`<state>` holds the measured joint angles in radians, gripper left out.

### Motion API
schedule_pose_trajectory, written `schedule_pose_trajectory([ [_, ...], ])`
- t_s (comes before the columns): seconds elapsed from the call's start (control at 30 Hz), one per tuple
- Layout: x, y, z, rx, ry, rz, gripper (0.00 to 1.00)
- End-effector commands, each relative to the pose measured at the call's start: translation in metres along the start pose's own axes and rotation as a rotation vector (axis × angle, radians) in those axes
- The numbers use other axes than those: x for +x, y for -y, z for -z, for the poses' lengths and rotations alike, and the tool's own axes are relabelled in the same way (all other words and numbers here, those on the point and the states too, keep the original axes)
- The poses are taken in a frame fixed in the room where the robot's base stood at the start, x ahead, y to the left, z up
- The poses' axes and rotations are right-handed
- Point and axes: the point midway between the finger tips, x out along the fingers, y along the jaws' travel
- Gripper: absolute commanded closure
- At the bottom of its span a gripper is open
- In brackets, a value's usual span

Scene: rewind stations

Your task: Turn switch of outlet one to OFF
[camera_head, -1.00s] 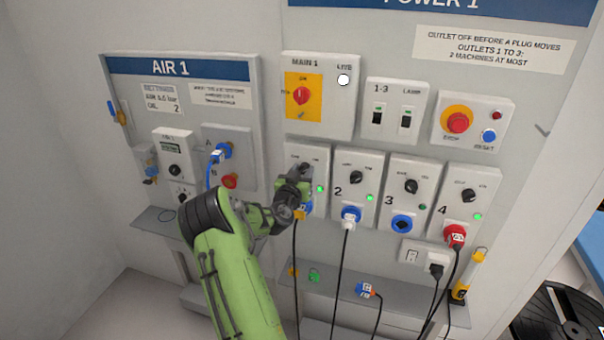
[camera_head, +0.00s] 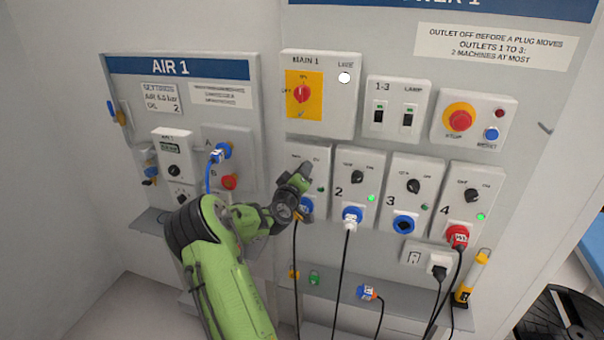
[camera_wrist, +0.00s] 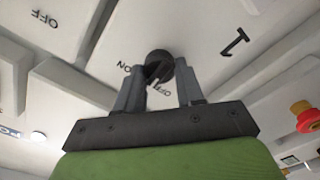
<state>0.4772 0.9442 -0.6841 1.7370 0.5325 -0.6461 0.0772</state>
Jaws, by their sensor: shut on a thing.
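The outlet one panel (camera_head: 322,158) is the leftmost of the outlet row, mostly covered by my arm in the head view. Its black rotary switch (camera_wrist: 159,63) shows in the wrist view, between the "ON" and "OFF" labels near the number 1. My gripper (camera_wrist: 157,82) is shut on this switch, one finger on each side. In the head view my gripper (camera_head: 301,178) reaches the panel and hides the switch. A pale mark shows by the "OFF" label, but the exact pointer direction is hard to tell. The outlet one lamp (camera_head: 321,189) looks dark.
A blue plug (camera_head: 306,206) with a black cable sits just below my gripper. Outlet two (camera_head: 358,178) is close on the right, with its lamp lit green. The AIR 1 panel (camera_head: 180,68) is at left. A shelf (camera_head: 335,292) runs below the outlets.

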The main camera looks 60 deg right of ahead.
Motion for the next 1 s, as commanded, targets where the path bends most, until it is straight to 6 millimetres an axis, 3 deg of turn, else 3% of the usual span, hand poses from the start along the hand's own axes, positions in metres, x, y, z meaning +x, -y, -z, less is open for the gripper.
schedule_pose_trajectory([
  [0.6, -0.0005, 0.0022, 0.0004, -0.539, 0.000, 0.003, 0.93],
  [1.0, -0.0004, 0.0032, -0.0008, -0.707, 0.000, 0.003, 0.93],
])
